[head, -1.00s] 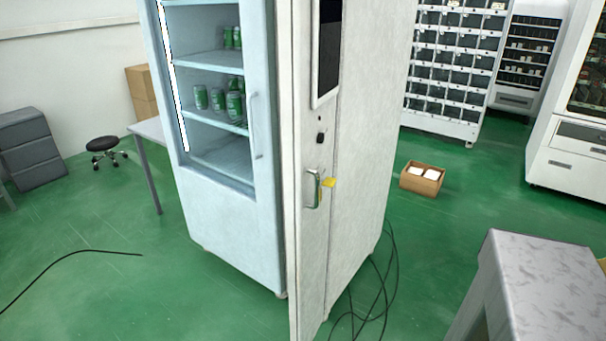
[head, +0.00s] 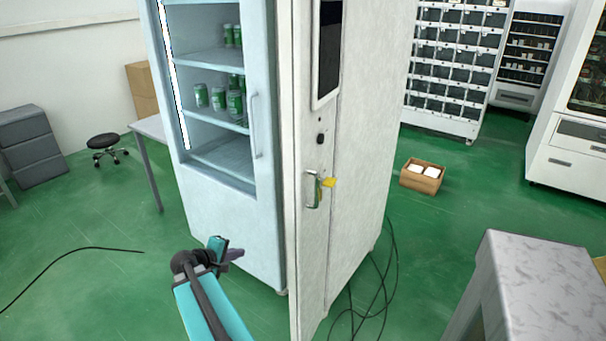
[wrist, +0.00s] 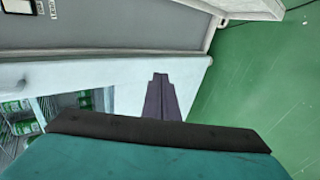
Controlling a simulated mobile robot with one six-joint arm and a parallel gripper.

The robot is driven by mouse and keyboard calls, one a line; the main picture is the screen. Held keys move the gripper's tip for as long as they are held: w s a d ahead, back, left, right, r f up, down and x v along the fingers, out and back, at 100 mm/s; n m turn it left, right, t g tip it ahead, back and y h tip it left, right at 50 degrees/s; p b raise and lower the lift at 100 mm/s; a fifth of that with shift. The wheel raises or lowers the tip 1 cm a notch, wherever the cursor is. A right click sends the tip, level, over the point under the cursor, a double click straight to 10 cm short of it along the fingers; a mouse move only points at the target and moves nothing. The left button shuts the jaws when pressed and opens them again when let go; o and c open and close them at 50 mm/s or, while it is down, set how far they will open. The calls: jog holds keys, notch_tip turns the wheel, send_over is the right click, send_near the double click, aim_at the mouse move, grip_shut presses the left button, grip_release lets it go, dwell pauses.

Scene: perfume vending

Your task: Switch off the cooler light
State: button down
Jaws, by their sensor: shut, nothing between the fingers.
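The cooler (head: 230,220) stands left of centre in the head view, with green cans on its shelves. Its light strip (head: 175,85) glows white along the left inside edge. My gripper (head: 240,253) is low in front of the cooler's lower front, shut and empty. In the wrist view my gripper's dark fingers (wrist: 160,77) are together and point toward the pale cooler front (wrist: 125,78), apart from any switch. A small dark fitting (wrist: 18,5) with small lettered labels beside it is at the upper left on a grey surface; its lettering is too small to read surely.
A tall white cabinet (head: 355,190) with a handle and yellow tag adjoins the cooler's right. Black cables (head: 370,300) lie at its base. A table (head: 148,128) and stool (head: 105,143) stand left. A grey-topped counter (head: 545,270) is at lower right. Green floor is open at lower left.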

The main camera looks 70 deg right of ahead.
jog(key=s+d+r+h, duration=0.1)
jog(key=s+d+r, duration=0.2)
jog(key=d+r, duration=0.2)
jog(key=s+d+r+g+h, duration=0.1)
jog(key=s+d+r+h, duration=0.1)
jog(key=d+r, duration=0.3)
jog(key=s+d+r+m+g+h, duration=0.1)
jog(key=s+d+r, duration=0.4)
jog(key=r, duration=0.6)
jog(key=shift+r+h, duration=0.3)
jog(key=shift+d+p, duration=0.25)
jog(key=shift+p, duration=0.05)
jog(key=p+x, duration=0.3)
jog(key=x, duration=1)
jog(key=shift+s+d, duration=0.15)
jog(key=shift+d, duration=0.15)
jog(key=shift+f+b, duration=0.3)
jog(key=shift+b, duration=0.3)
